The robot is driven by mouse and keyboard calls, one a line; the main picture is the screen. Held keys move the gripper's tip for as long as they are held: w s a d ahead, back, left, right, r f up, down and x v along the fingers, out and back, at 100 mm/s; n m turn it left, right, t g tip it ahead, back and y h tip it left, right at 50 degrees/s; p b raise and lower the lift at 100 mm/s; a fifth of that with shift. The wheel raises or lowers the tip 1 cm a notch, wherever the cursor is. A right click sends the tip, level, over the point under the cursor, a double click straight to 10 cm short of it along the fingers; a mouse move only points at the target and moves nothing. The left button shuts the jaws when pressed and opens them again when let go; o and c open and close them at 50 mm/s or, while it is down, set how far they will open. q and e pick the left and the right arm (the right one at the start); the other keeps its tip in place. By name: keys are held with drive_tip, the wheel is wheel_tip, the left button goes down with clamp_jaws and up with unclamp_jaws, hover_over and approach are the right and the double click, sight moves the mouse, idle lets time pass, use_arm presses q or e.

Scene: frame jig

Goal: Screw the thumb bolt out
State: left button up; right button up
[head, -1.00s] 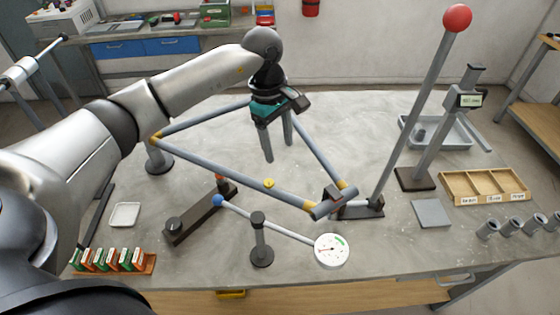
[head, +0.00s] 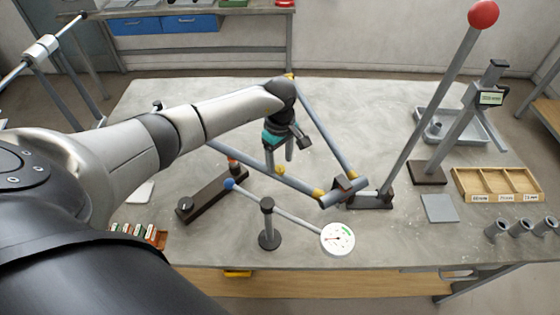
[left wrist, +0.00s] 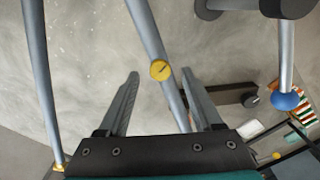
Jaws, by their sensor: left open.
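The yellow thumb bolt (head: 280,169) sits on the front grey tube (head: 298,182) of the triangular frame. It also shows in the left wrist view (left wrist: 160,70), head-on, between the fingertips. My left gripper (head: 279,163) is open, its two fingers pointing down beside the bolt. In the left wrist view the left gripper (left wrist: 160,72) has a finger on each side of the bolt with clear gaps, and neither finger touches it. My arm hides part of the frame's left side. My right gripper is not in view.
A gauge with a white dial (head: 337,238) and a dark stand (head: 268,226) are in front of the frame. A lever with a red ball (head: 483,14) rises at the right. A wooden compartment tray (head: 497,184) and a grey square plate (head: 439,208) lie further right.

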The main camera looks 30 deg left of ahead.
use_arm(q)
drive_tip(key=shift+f, duration=0.7)
drive_tip(key=shift+c, duration=0.4)
clamp_jaws()
